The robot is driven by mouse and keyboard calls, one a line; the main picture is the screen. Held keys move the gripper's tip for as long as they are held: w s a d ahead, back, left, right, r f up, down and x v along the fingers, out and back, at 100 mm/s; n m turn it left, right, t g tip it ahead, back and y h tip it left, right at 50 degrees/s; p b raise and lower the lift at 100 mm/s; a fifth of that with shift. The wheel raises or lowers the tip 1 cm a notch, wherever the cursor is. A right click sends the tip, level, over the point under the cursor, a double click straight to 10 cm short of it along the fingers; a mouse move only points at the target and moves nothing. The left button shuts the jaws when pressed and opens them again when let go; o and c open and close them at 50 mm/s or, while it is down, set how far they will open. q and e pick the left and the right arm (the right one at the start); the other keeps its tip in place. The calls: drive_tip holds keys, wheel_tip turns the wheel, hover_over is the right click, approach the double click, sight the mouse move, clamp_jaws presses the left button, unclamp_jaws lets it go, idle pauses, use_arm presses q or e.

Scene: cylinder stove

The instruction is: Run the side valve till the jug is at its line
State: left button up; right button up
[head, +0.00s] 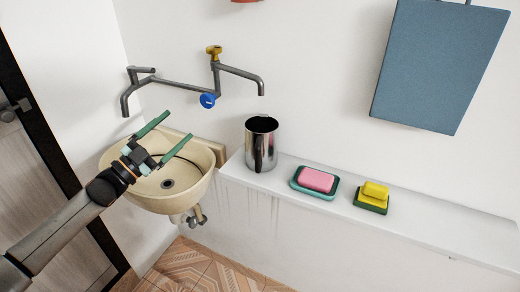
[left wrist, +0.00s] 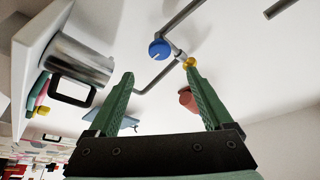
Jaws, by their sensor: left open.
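A shiny steel jug (head: 261,145) with a dark handle stands upright on the white ledge, below and near the right spout (head: 261,88). It also shows in the left wrist view (left wrist: 82,62). No line on it and no water stream can be made out. The wall pipe carries a blue knob (head: 207,100) low and a yellow knob (head: 214,51) on top. In the left wrist view are the blue knob (left wrist: 159,50) and the yellow knob (left wrist: 190,63). My left gripper (head: 178,126) is open and empty over the basin, apart from both knobs. My right gripper is not in view.
A cream basin (head: 145,197) hangs under the left spout (head: 125,104). Right of the jug, a pink soap (head: 317,179) in a teal dish and a yellow block (head: 375,190) on a green base sit on the ledge (head: 440,226).

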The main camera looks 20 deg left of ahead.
sight(205, 102)
use_arm(q)
wheel_tip(205, 102, up, 4)
drive_tip(key=s+d+f+m+g+y+p, duration=0.1)
drive_tip(key=d+m+g+y+p, duration=0.15)
drive_tip(key=m+y, duration=0.35)
drive_tip(key=shift+m+h, duration=0.3)
drive_tip(key=shift+m, duration=0.2)
drive_tip(key=shift+w+d+r+p, duration=0.1)
drive_tip(key=shift+w+d+p, duration=0.2)
drive_tip(key=shift+w, duration=1.75)
drive_tip(key=shift+w+d+r+p, duration=0.1)
drive_tip(key=shift+w+p, duration=0.3)
drive_tip(key=shift+w, duration=1.65)
drive_tip(key=shift+w+d+p, duration=0.15)
drive_tip(key=shift+w+p, duration=0.2)
drive_tip(key=shift+w, duration=1.7)
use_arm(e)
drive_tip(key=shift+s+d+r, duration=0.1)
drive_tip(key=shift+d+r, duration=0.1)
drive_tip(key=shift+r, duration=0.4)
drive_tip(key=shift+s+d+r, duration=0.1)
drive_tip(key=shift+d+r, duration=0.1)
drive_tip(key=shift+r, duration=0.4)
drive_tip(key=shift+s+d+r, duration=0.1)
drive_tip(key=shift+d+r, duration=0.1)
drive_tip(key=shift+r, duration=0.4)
use_arm(q)
drive_tip(key=shift+c, duration=0.4)
clamp_jaws()
